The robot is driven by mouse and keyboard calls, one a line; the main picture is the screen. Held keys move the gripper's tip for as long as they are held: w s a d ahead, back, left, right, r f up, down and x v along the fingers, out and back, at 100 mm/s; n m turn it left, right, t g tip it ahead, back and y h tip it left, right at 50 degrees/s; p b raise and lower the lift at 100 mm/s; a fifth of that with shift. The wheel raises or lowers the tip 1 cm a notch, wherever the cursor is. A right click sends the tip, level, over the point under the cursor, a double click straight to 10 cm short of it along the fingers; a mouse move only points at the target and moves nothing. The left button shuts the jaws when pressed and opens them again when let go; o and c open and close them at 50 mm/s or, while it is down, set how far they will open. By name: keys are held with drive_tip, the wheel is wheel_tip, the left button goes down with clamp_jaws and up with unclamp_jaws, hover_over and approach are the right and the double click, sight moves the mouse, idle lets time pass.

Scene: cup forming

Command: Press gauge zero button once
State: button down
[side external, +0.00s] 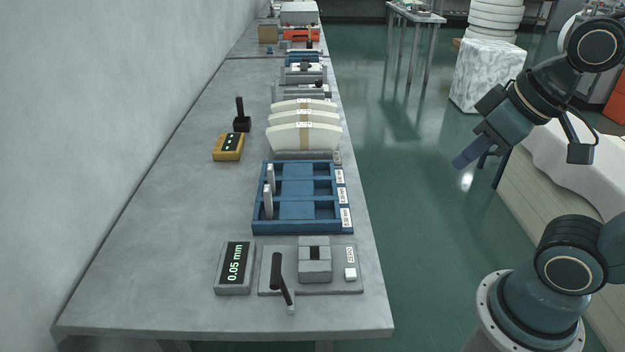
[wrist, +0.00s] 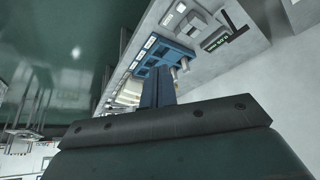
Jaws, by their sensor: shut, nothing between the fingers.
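The gauge zero button (side external: 350,274) is a small white square key on the right of a grey gauge plate (side external: 327,289), near the table's front end. A white label (side external: 350,255), which seems to read ZERO, lies behind it. The grey display box (side external: 233,268) left of the plate shows 0.05 mm in green. My gripper (side external: 462,160) is shut and empty, up and to the right of the table over the floor, well apart from the button. Its closed fingers also show in the wrist view (wrist: 158,88), with the display (wrist: 216,43) tilted beyond them.
A black lever (side external: 280,275) and a grey block (side external: 315,260) stand left of the button. Behind them are a blue tray (side external: 257,218) with upright pins, white curved pieces (side external: 303,136) and a yellow box (side external: 228,147). The table's left side (side external: 150,250) is clear.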

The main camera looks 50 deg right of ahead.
idle(0.7)
drive_tip(key=m+g+y, duration=0.5)
drive_tip(key=m+y, duration=0.4)
drive_tip(key=m, duration=0.1)
hover_over(354, 268)
wheel_tip(354, 268, down, 18)
drive_tip(key=shift+f, duration=0.25)
drive_tip(key=shift+f, duration=0.1)
drive_tip(key=shift+f, duration=4.3)
drive_tip(key=shift+f, duration=0.55)
